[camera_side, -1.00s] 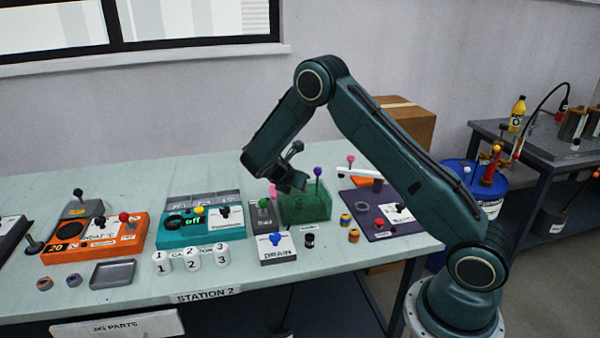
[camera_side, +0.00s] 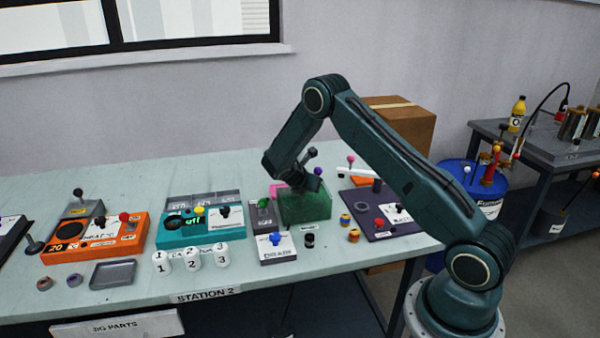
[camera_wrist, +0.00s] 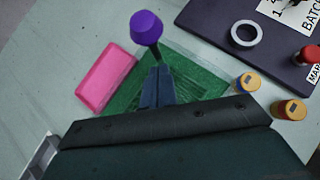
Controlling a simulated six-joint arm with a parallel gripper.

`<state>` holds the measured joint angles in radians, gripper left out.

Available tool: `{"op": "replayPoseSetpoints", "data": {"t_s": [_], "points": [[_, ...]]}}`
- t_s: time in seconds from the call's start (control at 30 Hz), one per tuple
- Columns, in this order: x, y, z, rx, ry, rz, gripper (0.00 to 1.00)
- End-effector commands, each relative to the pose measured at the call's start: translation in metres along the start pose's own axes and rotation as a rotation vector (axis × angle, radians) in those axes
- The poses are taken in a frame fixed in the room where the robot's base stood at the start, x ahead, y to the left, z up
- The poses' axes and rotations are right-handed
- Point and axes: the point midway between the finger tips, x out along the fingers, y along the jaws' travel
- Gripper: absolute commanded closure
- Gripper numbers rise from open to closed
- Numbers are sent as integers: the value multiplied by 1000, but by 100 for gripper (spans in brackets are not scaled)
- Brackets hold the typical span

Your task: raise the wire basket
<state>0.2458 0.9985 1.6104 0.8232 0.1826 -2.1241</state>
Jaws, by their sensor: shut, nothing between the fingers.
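A green see-through tank (camera_side: 305,208) stands on the bench, and in the wrist view it (camera_wrist: 200,82) shows faint grid lines inside. I cannot clearly make out a wire basket apart from the tank. A purple knob (camera_wrist: 146,28) on a dark stem rises at the tank; in the side view the knob (camera_side: 318,171) is partly hidden behind my gripper. My gripper (camera_wrist: 158,68) is shut and empty, pointing down over the tank. Its tips look close to the stem below the knob; I cannot tell whether they touch.
A pink block (camera_wrist: 106,78) lies beside the tank. Two yellow-banded cylinders (camera_wrist: 248,82) (camera_wrist: 290,109) stand to its right, near a dark panel (camera_side: 372,228). The white drain box (camera_side: 278,248) and teal box (camera_side: 193,232) are to the left.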

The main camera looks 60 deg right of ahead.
Motion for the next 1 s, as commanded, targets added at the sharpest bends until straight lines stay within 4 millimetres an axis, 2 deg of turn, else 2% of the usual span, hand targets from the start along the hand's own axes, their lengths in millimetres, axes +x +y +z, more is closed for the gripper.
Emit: {"op": "replayPoseSetpoints", "data": {"t_s": [0.1, 0.3, 0.77, 1.0], "points": [[-4, -1, 11, 2, 1, -2, 100], [-8, -1, 21, 1, 1, -2, 100], [-10, -1, 24, 0, 1, -2, 100], [-29, 0, 46, 3, -2, 0, 100]]}}
